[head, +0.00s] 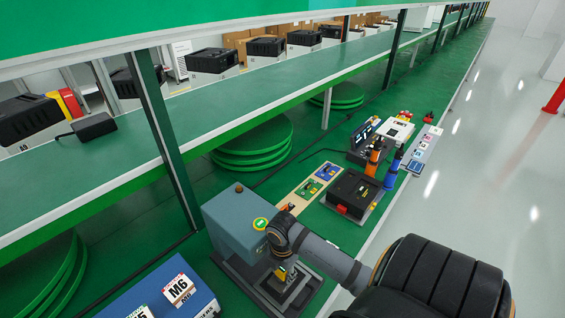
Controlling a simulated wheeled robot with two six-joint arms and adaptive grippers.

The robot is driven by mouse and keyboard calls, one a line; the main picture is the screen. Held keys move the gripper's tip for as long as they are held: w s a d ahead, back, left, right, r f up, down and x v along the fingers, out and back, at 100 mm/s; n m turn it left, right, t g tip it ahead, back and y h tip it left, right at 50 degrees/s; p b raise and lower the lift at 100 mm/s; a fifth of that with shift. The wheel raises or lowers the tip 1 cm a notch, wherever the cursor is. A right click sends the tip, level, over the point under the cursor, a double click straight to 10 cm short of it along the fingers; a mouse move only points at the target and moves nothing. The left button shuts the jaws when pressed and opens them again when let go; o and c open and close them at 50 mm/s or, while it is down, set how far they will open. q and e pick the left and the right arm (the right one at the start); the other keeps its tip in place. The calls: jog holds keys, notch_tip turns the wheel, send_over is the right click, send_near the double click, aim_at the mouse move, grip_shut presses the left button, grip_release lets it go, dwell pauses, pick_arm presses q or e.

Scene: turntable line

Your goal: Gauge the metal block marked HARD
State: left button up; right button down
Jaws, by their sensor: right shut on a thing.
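My right gripper (281,274) points down into the open front of a blue-grey bench machine (235,220), which has a round green-lit button on its side. The gripper is shut on a small yellow-marked piece, low over the machine's dark base plate (262,298). The piece is mostly hidden, and no HARD marking can be read. I cannot tell whether it touches the plate. My left gripper is out of view.
A blue box (180,290) with an M6 label stands to the left of the machine. Green discs (254,140) are stacked under the long green shelf.

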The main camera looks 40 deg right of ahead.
jog(key=c, duration=0.7)
grip_release()
notch_tip(320, 180, up, 7)
jog(key=shift+d+r, duration=0.1)
jog(key=shift+r, duration=0.55)
dwell(0.3)
